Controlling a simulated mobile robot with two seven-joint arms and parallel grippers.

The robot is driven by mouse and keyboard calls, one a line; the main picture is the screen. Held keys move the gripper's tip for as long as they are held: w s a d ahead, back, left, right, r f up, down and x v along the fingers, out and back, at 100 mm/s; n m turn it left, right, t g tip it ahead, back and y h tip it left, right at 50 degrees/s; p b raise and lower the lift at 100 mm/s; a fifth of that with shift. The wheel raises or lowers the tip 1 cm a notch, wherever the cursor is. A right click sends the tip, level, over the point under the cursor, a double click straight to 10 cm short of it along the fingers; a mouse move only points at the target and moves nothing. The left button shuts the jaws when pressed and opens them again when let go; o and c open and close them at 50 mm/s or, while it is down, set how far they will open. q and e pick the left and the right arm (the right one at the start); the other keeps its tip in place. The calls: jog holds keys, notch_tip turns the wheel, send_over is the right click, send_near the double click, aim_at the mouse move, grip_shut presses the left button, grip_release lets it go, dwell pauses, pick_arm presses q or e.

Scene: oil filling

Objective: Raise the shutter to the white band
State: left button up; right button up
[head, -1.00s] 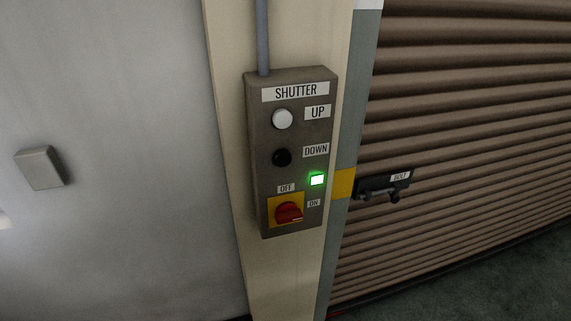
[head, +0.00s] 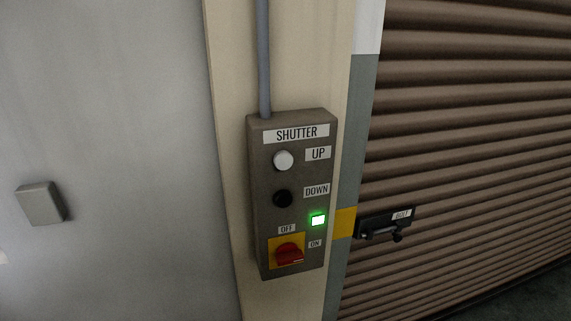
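The brown slatted shutter (head: 470,130) fills the right side of the head view and reaches down near the floor. A white band (head: 368,27) shows on the grey guide rail (head: 362,100) at the top. The control box (head: 262,200) has a white UP button (head: 283,160), a black DOWN button (head: 283,198), a lit green lamp (head: 318,220) and a red rotary switch (head: 289,253) on a yellow plate. A black bolt (head: 384,226) sits at the shutter's left edge, beside a yellow band (head: 344,223) on the rail. Neither gripper is in view.
The box is mounted on a cream post (head: 232,120), with a grey conduit (head: 263,60) running up from it. A small grey box (head: 41,203) is on the pale wall at left. Dark floor (head: 540,295) shows at lower right. The space before the panel looks clear.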

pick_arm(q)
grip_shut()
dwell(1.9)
